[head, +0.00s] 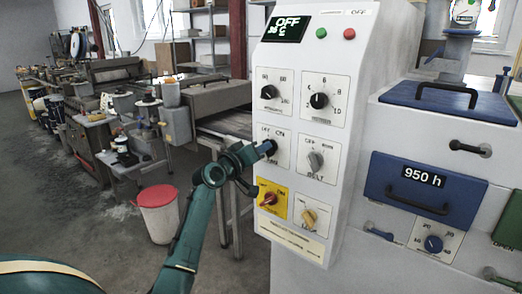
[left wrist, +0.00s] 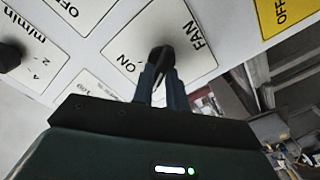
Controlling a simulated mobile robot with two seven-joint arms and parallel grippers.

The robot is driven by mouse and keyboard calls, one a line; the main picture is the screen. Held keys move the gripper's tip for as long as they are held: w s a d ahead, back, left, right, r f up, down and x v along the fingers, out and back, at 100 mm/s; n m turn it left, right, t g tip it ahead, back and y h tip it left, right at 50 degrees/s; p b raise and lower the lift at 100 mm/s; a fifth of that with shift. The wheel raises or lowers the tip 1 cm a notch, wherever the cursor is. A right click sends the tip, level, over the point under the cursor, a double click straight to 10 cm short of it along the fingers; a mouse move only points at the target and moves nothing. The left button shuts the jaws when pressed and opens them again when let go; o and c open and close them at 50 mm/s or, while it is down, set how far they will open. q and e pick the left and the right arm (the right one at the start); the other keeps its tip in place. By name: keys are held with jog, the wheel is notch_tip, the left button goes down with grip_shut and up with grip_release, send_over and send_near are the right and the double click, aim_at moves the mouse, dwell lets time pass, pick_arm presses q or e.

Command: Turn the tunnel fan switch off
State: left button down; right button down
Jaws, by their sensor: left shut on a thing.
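The fan switch is a dark knob on a white plate on the white control panel (head: 295,195). In the left wrist view the knob (left wrist: 161,55) sits between the labels ON and FAN. My left gripper (head: 268,148) reaches the plate from the left in the head view and covers most of the knob. In the left wrist view its fingers (left wrist: 162,78) are shut on the knob. The knob's exact pointer direction is hard to tell. My right gripper is not in view.
Other knobs are close by: a grey belt knob (head: 316,161), a red knob on a yellow plate (head: 269,199) and a tan knob (head: 309,217). A white bucket with a red lid (head: 158,214) stands on the floor.

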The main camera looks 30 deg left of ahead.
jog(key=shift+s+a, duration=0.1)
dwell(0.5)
pick_arm(q)
jog(key=c, duration=1.5)
grip_release()
jog(key=shift+o, duration=0.2)
jog(key=shift+s, duration=0.1)
jog(key=s+a+b, duration=0.1)
jog(key=s+b, duration=0.1)
jog(key=s, duration=1.1)
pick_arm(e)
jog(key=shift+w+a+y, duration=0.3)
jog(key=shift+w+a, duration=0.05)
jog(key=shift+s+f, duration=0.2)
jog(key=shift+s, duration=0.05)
